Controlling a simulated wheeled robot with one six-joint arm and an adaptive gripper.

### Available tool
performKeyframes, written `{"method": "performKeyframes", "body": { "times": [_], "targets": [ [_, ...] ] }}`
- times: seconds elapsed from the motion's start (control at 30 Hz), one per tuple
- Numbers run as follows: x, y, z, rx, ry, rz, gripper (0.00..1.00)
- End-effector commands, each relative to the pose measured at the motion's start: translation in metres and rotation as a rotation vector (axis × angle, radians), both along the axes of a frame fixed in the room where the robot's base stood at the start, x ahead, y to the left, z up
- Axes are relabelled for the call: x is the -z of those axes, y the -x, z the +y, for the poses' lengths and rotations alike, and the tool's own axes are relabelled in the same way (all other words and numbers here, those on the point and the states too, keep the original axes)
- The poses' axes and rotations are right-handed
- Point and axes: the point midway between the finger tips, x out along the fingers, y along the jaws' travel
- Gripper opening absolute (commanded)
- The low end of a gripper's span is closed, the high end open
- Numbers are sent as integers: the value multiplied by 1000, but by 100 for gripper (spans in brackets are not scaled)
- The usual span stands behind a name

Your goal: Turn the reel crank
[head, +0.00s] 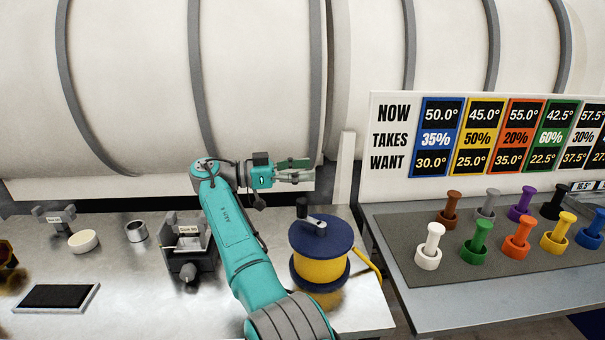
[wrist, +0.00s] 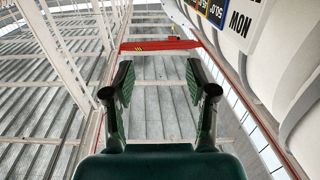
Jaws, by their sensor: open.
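The reel (head: 321,252) stands upright on the metal bench, with dark blue flanges and a yellow winding between them. Its crank (head: 314,221) lies across the top flange as a light metal arm, with an upright black knob (head: 302,208) at its left end. My gripper (head: 308,170) is above and behind the reel in the head view, pointing right, apart from the crank. In the wrist view my gripper (wrist: 161,85) is open with nothing between its fingers. The reel and crank are not in the wrist view.
Left on the bench are a grey fixture (head: 188,250), a metal ring (head: 136,232), a cream dish (head: 83,241) and a black-topped tray (head: 58,297). A white post (head: 343,180) rises behind the reel.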

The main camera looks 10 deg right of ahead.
Motion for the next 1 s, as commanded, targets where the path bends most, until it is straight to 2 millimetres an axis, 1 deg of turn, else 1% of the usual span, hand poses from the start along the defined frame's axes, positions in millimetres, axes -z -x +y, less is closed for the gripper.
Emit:
{"method": "performKeyframes", "body": {
  "times": [0.03, 0.07, 0.1, 0.17, 0.2, 0.23, 0.27, 0.4, 0.47, 0.6, 0.67, 0.8, 0.9, 1.0],
  "targets": [
    [0, 0, 0, 0, 0, 0, 52],
    [0, 0, 0, -1, 0, 0, 44],
    [2, 0, 1, -5, -1, 1, 34],
    [6, 0, 4, -20, -3, 2, 19],
    [11, 1, 6, -38, -6, 4, 9],
    [16, 1, 9, -55, -9, 7, 2],
    [21, 2, 13, -78, -13, 9, 0],
    [53, 10, 33, -215, -33, 21, 0],
    [66, 15, 42, -282, -37, 24, 0],
    [91, 33, 63, -437, -41, 30, 0],
    [99, 44, 70, -502, -38, 29, 0],
    [114, 73, 87, -656, -25, 23, 0],
    [118, 96, 96, -758, -9, 12, 0],
    [119, 118, 103, -842, 7, 0, 0]
  ]
}}
